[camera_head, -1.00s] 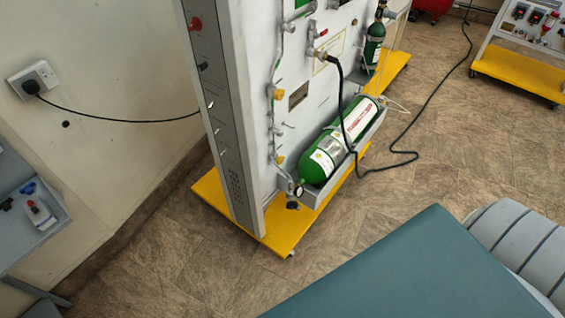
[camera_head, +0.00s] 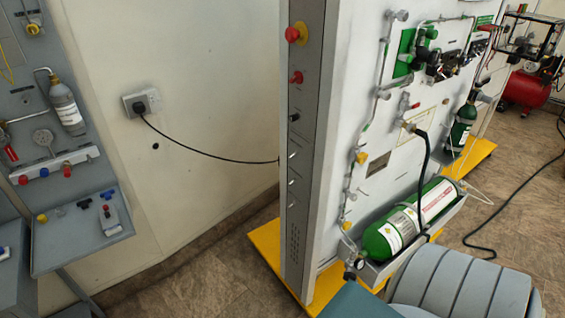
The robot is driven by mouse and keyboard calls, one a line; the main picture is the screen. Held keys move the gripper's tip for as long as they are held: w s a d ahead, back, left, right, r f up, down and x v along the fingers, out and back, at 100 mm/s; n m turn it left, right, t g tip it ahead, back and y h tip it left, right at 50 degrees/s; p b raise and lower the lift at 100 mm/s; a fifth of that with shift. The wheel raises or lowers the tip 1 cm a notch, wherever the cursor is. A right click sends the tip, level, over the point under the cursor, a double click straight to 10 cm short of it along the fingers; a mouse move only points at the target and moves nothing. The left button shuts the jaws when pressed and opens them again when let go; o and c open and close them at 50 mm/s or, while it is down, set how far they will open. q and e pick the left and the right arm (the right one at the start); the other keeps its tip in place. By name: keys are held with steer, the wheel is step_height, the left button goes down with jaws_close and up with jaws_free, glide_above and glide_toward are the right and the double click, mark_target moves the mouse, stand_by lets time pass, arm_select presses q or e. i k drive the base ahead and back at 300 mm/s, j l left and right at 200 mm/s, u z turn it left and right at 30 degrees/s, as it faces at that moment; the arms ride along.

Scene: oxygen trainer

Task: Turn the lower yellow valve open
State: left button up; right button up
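Two small yellow valves sit on the vertical pipe along the left part of the white trainer panel (camera_head: 375,130). The upper yellow valve (camera_head: 361,157) is at mid height. The lower yellow valve (camera_head: 346,226) is near the panel's bottom, just left of the green cylinder (camera_head: 408,217). Both are too small to tell whether they are open. Neither of my grippers shows in the head view.
The trainer stands on a yellow base (camera_head: 268,240). A grey padded seat (camera_head: 460,280) and a teal surface (camera_head: 355,302) are in front of it. A grey bench (camera_head: 85,235) stands at the left. A black cable (camera_head: 205,154) runs from the wall socket (camera_head: 143,103).

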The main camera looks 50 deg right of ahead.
mark_target(348, 224)
steer(key=k+l+u, duration=0.1)
steer(key=l+u, duration=0.35)
steer(key=k+l+u, duration=0.15)
steer(key=u, duration=0.25)
steer(key=k+l+u, duration=0.2)
steer(key=l+u, duration=0.25)
steer(key=k+l+u, duration=0.1)
steer(key=u, duration=0.3)
steer(key=k+u, duration=0.45)
steer(key=i+l, duration=0.05)
steer(key=i, duration=0.05)
